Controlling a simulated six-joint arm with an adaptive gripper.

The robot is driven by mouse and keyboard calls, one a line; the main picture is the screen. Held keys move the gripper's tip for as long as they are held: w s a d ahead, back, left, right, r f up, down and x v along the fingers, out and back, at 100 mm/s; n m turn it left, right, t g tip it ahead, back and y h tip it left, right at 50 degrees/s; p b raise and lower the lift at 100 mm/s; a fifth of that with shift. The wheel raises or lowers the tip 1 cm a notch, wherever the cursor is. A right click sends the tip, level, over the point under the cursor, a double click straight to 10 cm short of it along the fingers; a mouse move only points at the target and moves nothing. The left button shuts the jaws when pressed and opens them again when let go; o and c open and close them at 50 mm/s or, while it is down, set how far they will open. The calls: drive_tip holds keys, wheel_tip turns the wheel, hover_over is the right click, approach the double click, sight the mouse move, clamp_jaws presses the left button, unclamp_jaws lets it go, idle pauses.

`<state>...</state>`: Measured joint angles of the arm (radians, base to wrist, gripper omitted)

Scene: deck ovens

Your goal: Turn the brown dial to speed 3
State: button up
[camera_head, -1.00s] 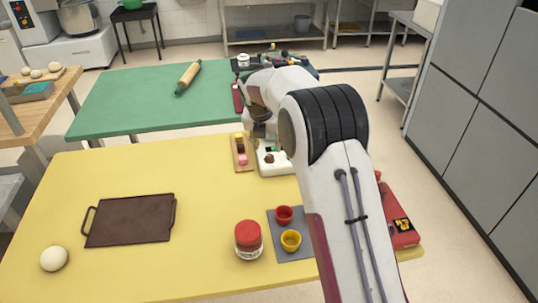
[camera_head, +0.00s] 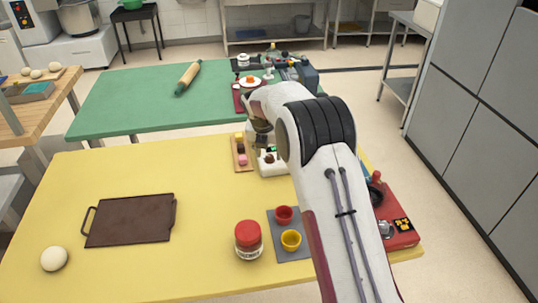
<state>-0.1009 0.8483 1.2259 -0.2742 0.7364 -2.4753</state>
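A small white device (camera_head: 272,169) stands near the far edge of the yellow table. A dark brown round knob (camera_head: 269,158) shows on its top, which I take for the brown dial; its speed marks are too small to read. My gripper (camera_head: 262,140) points down just above and behind the device, partly hidden by my own wrist and arm. I cannot see its fingertips clearly, nor whether they touch the knob.
A wooden strip with coloured blocks (camera_head: 241,152) lies just left of the device. A grey mat (camera_head: 284,247) with red and yellow cups, a red-lidded jar (camera_head: 248,240) and a dark griddle (camera_head: 131,219) lie nearer. A red appliance (camera_head: 399,232) stands right of my arm.

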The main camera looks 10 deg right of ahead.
drive_tip(key=shift+x, duration=1)
drive_tip(key=c, duration=1.1)
drive_tip(key=shift+m, duration=0.3)
drive_tip(key=shift+a+m+g+h, duration=0.1)
drive_tip(key=shift+m+g+h, duration=0.2)
drive_tip(key=shift+m, duration=0.7)
drive_tip(key=shift+a+m+g+h, duration=0.15)
drive_tip(key=shift+m+h, duration=0.25)
drive_tip(key=shift+m, duration=0.6)
drive_tip(key=shift+d, duration=0.1)
